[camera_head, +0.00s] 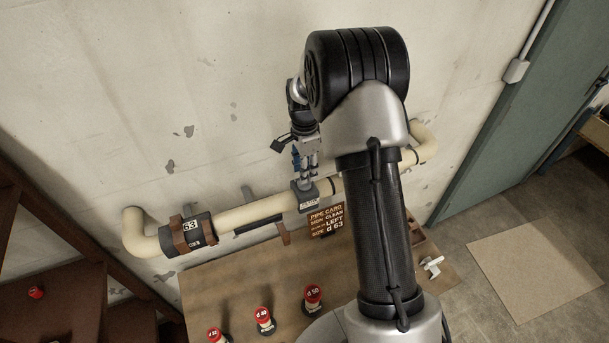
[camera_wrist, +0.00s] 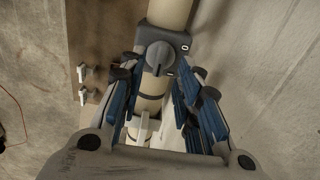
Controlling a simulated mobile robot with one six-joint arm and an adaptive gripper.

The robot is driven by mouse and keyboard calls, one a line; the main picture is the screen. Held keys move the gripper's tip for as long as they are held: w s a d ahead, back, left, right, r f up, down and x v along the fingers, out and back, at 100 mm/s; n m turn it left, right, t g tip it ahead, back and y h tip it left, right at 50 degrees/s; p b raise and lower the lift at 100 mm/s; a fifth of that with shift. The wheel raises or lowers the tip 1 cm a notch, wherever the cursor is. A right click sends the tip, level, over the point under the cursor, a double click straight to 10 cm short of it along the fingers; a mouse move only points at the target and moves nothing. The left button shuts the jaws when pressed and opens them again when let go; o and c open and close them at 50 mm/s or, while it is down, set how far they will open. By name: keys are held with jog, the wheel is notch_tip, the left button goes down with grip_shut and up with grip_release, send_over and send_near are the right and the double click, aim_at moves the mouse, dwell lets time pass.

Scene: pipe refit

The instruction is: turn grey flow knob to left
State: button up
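The grey flow knob (camera_wrist: 158,55) is round with a raised ridge and sits on a dark grey block (camera_wrist: 168,38) on the cream pipe (camera_wrist: 166,12). In the head view the block (camera_head: 307,203) is on the pipe run along the wall, and the knob itself is hard to make out behind my gripper. My gripper (camera_wrist: 162,76) is open, with its blue-padded fingers apart on either side of the pipe, close to the knob. In the head view my gripper (camera_head: 307,178) points down just above the block. I cannot tell whether a finger touches the knob.
A pipe card (camera_head: 327,220) reading "LEFT" and "d 63" stands beside the block. A dark "63" sleeve (camera_head: 187,236) is on the pipe at left. Red-topped pieces (camera_head: 313,296) stand on the bench (camera_head: 240,280). A white fitting (camera_head: 432,266) lies at right.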

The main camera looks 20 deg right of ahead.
jog(key=shift+f, duration=2)
jog(key=shift+c, duration=0.3)
grip_shut()
